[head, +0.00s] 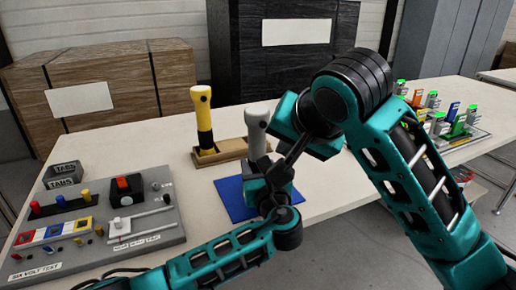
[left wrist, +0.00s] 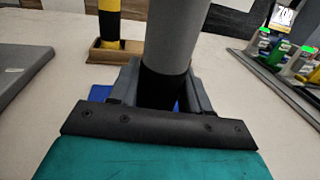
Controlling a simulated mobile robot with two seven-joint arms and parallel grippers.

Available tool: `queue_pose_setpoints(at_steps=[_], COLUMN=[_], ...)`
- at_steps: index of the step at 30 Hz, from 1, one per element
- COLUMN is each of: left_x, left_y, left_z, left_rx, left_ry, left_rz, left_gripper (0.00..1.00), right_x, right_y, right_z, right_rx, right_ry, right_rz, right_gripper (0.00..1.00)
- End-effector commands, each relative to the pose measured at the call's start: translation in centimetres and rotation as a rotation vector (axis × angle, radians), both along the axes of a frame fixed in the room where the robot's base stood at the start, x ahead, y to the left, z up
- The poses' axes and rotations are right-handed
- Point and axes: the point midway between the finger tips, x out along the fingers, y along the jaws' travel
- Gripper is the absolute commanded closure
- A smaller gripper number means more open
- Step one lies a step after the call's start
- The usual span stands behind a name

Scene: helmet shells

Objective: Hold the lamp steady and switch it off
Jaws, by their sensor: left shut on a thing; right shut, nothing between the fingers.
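A grey lamp (head: 257,130) with a black lower band stands upright over a blue mat (head: 231,196). My left gripper (head: 260,168) is shut around its lower part. In the left wrist view, the left gripper's fingers (left wrist: 165,92) sit on both sides of the lamp's black band (left wrist: 163,88), and the grey shaft (left wrist: 177,35) rises out of the frame. My right gripper (head: 284,122) is just right of the lamp's upper part, shut and empty. Its fingertips are hard to make out, and I cannot tell whether it touches the lamp. The lamp's switch is not discernible.
A yellow and black lamp (head: 203,115) stands in a wooden holder (head: 220,151) behind and left. A grey test board (head: 150,232) with switches and coloured parts lies at the left. A rack with green-topped parts (head: 465,135) is at the right.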

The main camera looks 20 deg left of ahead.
Motion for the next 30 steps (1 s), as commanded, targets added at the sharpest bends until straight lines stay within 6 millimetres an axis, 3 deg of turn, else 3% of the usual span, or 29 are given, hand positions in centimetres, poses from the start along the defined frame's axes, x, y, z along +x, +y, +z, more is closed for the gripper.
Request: queue_pose_setpoints(at_steps=[8,9,18,26,30], left_x=[0.0,0.0,0.0,-0.1,-1.2], left_y=[0.0,0.0,0.0,-0.1,-0.8], left_z=[0.0,0.0,0.0,0.0,0.0], left_rx=[0.000,0.000,0.000,0.000,0.000], left_ry=[0.000,0.000,0.000,0.000,0.000], left_rz=[0.000,0.000,0.000,-0.001,-0.003], left_gripper=[0.91,0.51,0.23,0.23,0.23], right_x=[0.0,0.0,0.0,0.0,0.0], right_y=[0.0,0.0,0.0,0.0,0.0], right_z=[0.0,0.0,0.0,0.0,0.0], right_rx=[0.000,0.000,0.000,0.000,0.000], right_ry=[0.000,0.000,0.000,0.000,0.000], right_rz=[0.000,0.000,0.000,0.000,0.000], right_gripper=[1.00,1.00,1.00,1.00,1.00])
